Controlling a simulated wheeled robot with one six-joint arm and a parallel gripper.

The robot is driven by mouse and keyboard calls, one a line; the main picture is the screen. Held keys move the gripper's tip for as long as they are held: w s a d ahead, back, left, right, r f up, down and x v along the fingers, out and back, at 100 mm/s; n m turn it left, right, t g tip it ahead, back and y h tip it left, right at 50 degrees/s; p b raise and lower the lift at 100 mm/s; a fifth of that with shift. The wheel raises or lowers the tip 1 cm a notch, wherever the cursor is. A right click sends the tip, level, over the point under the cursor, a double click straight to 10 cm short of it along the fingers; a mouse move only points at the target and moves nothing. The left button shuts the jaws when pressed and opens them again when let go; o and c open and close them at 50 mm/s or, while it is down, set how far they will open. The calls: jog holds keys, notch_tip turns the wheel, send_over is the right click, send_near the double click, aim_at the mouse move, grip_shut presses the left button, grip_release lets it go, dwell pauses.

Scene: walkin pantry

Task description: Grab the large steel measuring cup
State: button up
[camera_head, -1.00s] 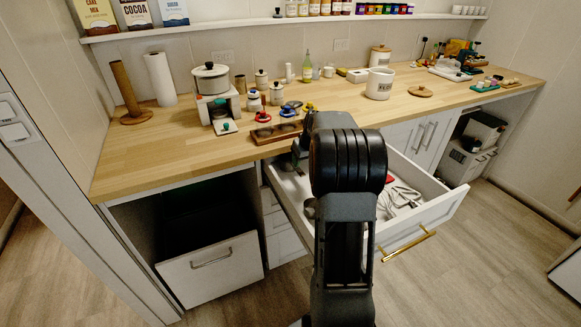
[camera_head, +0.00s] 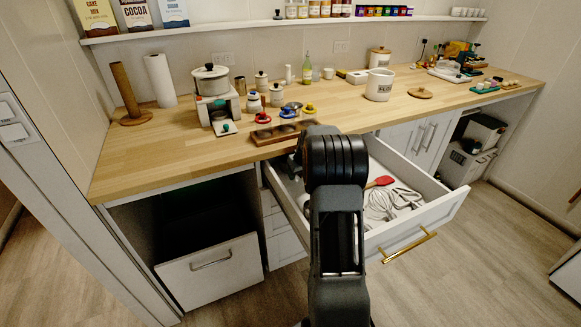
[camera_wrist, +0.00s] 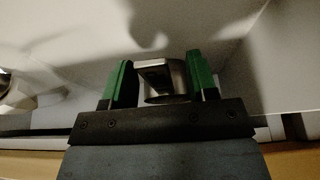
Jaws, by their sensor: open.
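In the wrist view a steel measuring cup (camera_wrist: 166,84) lies between the two green fingers of my gripper (camera_wrist: 160,82). The gripper is open. The cup's metal surface shows near the fingertips, with small gaps or none that I can make out clearly. In the head view my arm hides the gripper and the cup, which are inside the open white drawer (camera_head: 432,212). I cannot tell the cup's size against others from here.
A red spatula (camera_head: 381,182) and a whisk (camera_head: 384,205) lie in the drawer's right part. The drawer walls are close around my gripper. Another shiny metal object (camera_wrist: 5,82) shows at the wrist view's left edge. The wooden counter (camera_head: 170,150) stands above and behind the drawer.

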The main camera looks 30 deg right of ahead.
grip_shut()
dwell(0.4)
jog(key=shift+r, duration=0.1)
